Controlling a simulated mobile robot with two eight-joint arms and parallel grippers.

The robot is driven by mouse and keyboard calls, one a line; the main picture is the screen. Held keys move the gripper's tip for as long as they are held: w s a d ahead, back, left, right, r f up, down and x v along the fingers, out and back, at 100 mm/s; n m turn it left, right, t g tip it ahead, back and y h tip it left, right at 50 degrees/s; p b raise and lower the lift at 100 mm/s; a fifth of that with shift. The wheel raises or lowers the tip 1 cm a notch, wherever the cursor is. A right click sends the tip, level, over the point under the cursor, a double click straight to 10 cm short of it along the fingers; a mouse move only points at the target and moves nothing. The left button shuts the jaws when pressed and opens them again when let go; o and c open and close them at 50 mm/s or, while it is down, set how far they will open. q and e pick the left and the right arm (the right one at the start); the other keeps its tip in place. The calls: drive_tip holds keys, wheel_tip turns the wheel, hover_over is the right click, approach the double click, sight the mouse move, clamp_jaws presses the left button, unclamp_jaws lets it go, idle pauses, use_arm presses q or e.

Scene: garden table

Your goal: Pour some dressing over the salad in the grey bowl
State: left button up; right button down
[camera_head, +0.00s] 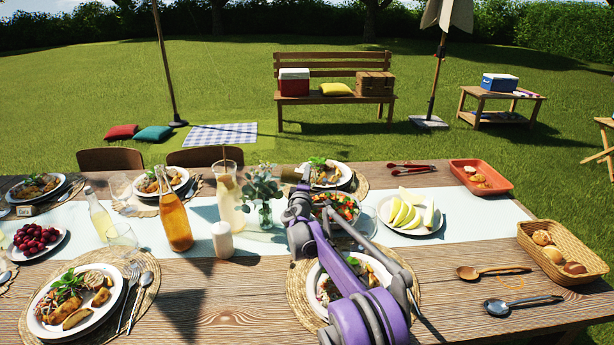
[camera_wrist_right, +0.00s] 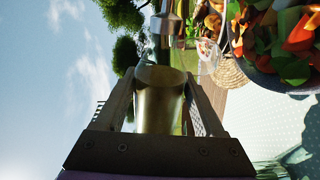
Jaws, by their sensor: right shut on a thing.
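The salad bowl (camera_head: 335,218) stands in the middle of the table, partly behind my right arm, filled with red, orange and green salad. In the right wrist view the dark grey bowl (camera_wrist_right: 243,62) is at the upper right. My right gripper (camera_head: 297,190) is beside the bowl, at its left in the head view. It is shut on a glass dressing bottle (camera_wrist_right: 158,98) with yellowish-brown contents. The bottle looks tipped well over. I cannot see any dressing flowing. My left gripper is not in view.
A vase with leaves (camera_head: 264,212), a tall pitcher (camera_head: 230,200) and a white candle (camera_head: 222,240) stand left of the bowl. A melon plate (camera_head: 411,215) is to its right. A dinner plate (camera_head: 318,300) lies beneath my right arm.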

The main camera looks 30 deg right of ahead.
drive_tip(key=shift+s+d+r+m+p, duration=0.1)
drive_tip(key=shift+r+m+p, duration=0.25)
drive_tip(key=shift+m+p, duration=0.4)
drive_tip(key=shift+d+r+m+p, duration=0.1)
drive_tip(key=shift+r+m+p, duration=0.2)
drive_tip(key=shift+m+p, duration=0.4)
idle(1.6)
